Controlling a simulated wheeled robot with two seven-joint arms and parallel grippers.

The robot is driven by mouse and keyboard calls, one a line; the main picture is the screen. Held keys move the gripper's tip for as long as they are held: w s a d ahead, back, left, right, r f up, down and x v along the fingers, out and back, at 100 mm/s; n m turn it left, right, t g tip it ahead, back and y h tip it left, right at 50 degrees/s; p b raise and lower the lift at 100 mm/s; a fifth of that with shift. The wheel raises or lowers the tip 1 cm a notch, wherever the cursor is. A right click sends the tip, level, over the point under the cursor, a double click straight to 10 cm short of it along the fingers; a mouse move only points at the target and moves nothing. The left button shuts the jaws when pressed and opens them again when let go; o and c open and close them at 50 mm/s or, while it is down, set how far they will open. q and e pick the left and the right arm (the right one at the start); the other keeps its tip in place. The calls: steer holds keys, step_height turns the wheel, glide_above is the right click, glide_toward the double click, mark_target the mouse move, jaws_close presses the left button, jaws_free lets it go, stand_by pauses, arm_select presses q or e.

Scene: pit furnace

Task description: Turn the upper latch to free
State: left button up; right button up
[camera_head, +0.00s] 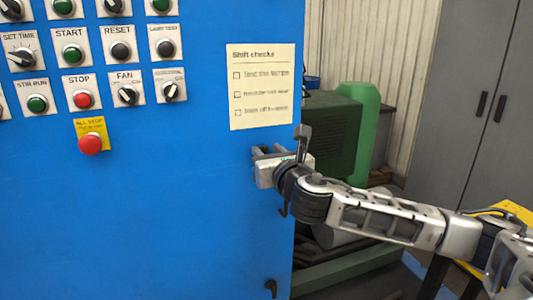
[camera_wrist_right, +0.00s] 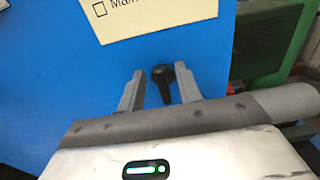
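The upper latch (camera_wrist_right: 162,76) is a small black handle on the blue cabinet door. In the right wrist view it stands between the two grey fingers of my right gripper (camera_wrist_right: 159,62), with a visible gap on each side. The gripper is open, and nothing is held. In the head view my right gripper (camera_head: 268,153) is close against the door near its right edge, below the paper note, and hides the upper latch. A small dark lower latch (camera_head: 271,288) shows near the bottom of that edge. My left gripper is not in view.
The blue cabinet (camera_head: 180,210) carries several buttons and knobs at upper left, with a red stop button (camera_head: 90,144) below them. A paper checklist (camera_head: 262,87) is above my gripper. Green machinery (camera_head: 335,130) stands behind the cabinet's right edge; grey lockers (camera_head: 455,100) are farther right.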

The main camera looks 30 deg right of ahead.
jaws_close()
steer(key=shift+s+d+f+m+b, duration=0.15)
steer(key=shift+d+f+m, duration=0.25)
steer(key=shift+m, duration=2.55)
steer(key=shift+s+d+f+m+b, duration=0.15)
steer(key=shift+d+f+m, duration=0.25)
steer(key=shift+m, duration=2.6)
steer(key=shift+d+f+m+b, duration=0.15)
steer(key=shift+d+f+m, duration=0.2)
steer(key=shift+m, duration=2.6)
steer(key=shift+a, duration=0.1)
